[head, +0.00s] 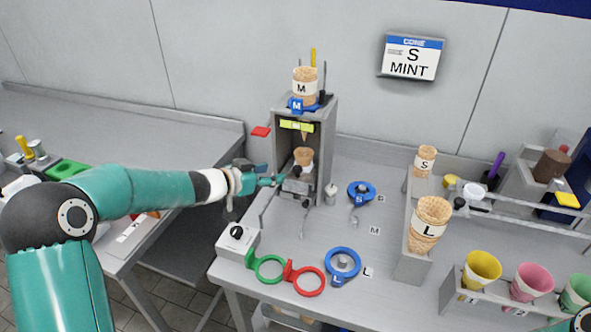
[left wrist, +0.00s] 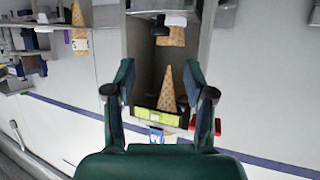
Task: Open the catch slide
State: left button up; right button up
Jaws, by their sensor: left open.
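The grey dispenser housing (head: 328,125) stands against the back wall, with a stack of M cones (head: 305,88) in a blue M ring (head: 301,105) on top. A yellow-green bar (head: 297,125) crosses its upper front; it also shows in the left wrist view (left wrist: 158,117). A red tab (head: 261,131) sticks out beside it, also visible in the left wrist view (left wrist: 206,127). I cannot tell which of these is the catch slide. A cone tip (left wrist: 168,86) hangs inside the housing. My left gripper (head: 268,175) is open and empty, in front of the housing and below the red tab.
A cone (head: 303,157) sits low in the housing. Metal levers and a small bottle (head: 330,194) stand nearby. Green (head: 268,267), red (head: 307,281) and blue (head: 342,262) rings lie at the front. An L cone (head: 429,223) stands right. The wall sign (head: 411,57) reads S MINT.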

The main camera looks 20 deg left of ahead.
aim_at(296, 169)
pick_arm(q)
jog(key=p+x, duration=0.1)
jog(key=x, duration=1)
jog(key=shift+w+d, duration=0.1)
jog(key=shift+w, duration=0.05)
jog(key=shift+c, duration=0.3)
grip_shut()
